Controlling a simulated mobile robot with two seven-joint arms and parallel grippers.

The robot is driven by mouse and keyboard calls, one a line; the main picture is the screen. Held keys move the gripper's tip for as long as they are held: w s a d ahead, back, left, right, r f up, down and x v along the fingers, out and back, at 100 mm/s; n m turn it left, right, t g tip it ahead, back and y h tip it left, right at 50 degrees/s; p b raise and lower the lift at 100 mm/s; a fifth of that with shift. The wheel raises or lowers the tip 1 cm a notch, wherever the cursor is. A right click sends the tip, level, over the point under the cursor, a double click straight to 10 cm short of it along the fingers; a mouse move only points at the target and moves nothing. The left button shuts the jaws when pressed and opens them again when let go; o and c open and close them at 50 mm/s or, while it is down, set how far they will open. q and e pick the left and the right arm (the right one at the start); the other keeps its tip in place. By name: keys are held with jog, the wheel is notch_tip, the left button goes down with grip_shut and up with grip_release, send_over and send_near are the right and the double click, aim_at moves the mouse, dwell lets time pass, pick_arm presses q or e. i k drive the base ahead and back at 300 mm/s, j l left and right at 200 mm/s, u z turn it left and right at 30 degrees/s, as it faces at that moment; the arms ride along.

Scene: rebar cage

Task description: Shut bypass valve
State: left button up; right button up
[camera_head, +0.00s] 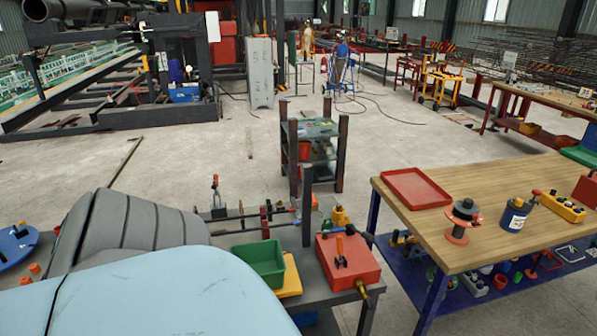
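A red box (348,264) stands on the dark bench at the bottom centre, and an orange-handled lever (340,247) stands roughly upright on its top. A brass fitting (362,289) sticks out at its front right corner. A yellow fitting with a red top (340,216) stands just behind the box. A small upright red-handled device (216,194) stands by the horizontal rods (247,214) further left. I cannot tell which of these is the bypass valve or whether it is open. Neither of my grippers is in view.
A green bin (258,262) sits left of the red box on the dark bench (318,288). A wooden-topped table (440,218) with a red tray (415,188) stands to the right. A grey shelf cart (315,150) stands behind. Open concrete floor lies beyond.

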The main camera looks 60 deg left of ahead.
aim_at(341, 229)
jog(key=j+u, duration=0.1)
jog(key=u, duration=0.65)
jog(key=i+j+u, duration=0.1)
jog(key=u, duration=0.3)
jog(key=j+u, duration=0.1)
jog(key=u, duration=0.3)
